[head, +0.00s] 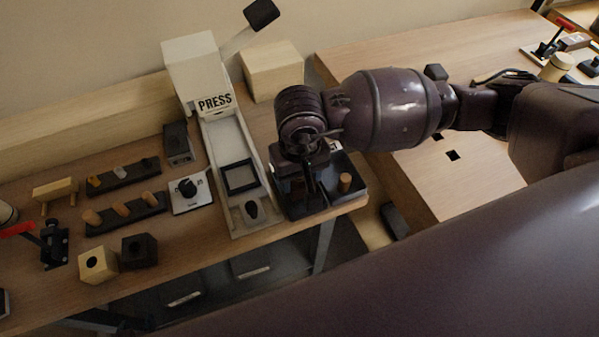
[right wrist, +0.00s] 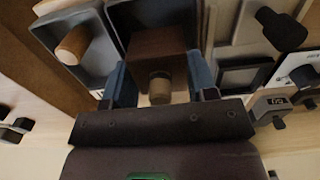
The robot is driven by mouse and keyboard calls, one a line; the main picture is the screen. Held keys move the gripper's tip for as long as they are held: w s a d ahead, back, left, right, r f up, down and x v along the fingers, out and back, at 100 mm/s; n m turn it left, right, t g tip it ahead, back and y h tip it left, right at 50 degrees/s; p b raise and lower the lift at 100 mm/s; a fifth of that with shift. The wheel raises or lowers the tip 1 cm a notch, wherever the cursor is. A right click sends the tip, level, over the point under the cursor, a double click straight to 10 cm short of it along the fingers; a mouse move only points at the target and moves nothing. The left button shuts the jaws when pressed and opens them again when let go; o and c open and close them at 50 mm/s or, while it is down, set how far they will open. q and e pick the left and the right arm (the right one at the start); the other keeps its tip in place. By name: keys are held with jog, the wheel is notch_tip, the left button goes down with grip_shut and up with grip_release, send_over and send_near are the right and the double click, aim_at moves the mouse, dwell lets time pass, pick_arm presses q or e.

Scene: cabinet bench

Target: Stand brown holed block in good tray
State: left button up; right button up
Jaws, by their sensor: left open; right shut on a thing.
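My right gripper (head: 305,192) reaches down over the left compartment of a dark two-part tray (head: 298,215). In the right wrist view the gripper's blue fingers (right wrist: 159,82) are shut on the brown block (right wrist: 155,45), at the mouth of one tray compartment (right wrist: 118,18). A light wooden cylinder (right wrist: 160,88) shows at the block's near face; I cannot tell whether it sits in a hole. Whether the block touches the tray floor is hidden. My left gripper is out of view.
A white press (head: 205,85) with a long base stands left of the tray. Further left are a switch box (head: 189,189), racks of pegs (head: 124,211), a light holed block (head: 97,264) and a black holed block (head: 139,249). The bench edge lies just before the tray.

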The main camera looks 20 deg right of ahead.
pick_arm(q)
jog(key=shift+s+f+b, duration=0.3)
jog(key=shift+f+b, duration=0.15)
jog(key=shift+f, duration=0.2)
jog(key=shift+s+f+b, duration=0.25)
jog(key=shift+f+b, duration=0.15)
jog(key=shift+f, duration=0.25)
pick_arm(e)
jog(key=shift+f, duration=1.15)
jog(key=o, duration=1.2)
pick_arm(q)
jog(key=shift+r, duration=0.1)
jog(key=shift+w+r+p, duration=0.3)
jog(key=shift+r+p, duration=0.2)
jog(key=shift+r, duration=0.2)
jog(key=shift+w+r+p, duration=0.25)
jog(key=shift+r+p, duration=0.2)
jog(key=shift+r, duration=0.3)
jog(key=shift+w+r+p, duration=0.3)
jog(key=shift+r+p, duration=0.2)
jog(key=shift+r, duration=0.2)
pick_arm(e)
jog(key=shift+r, duration=3.6)
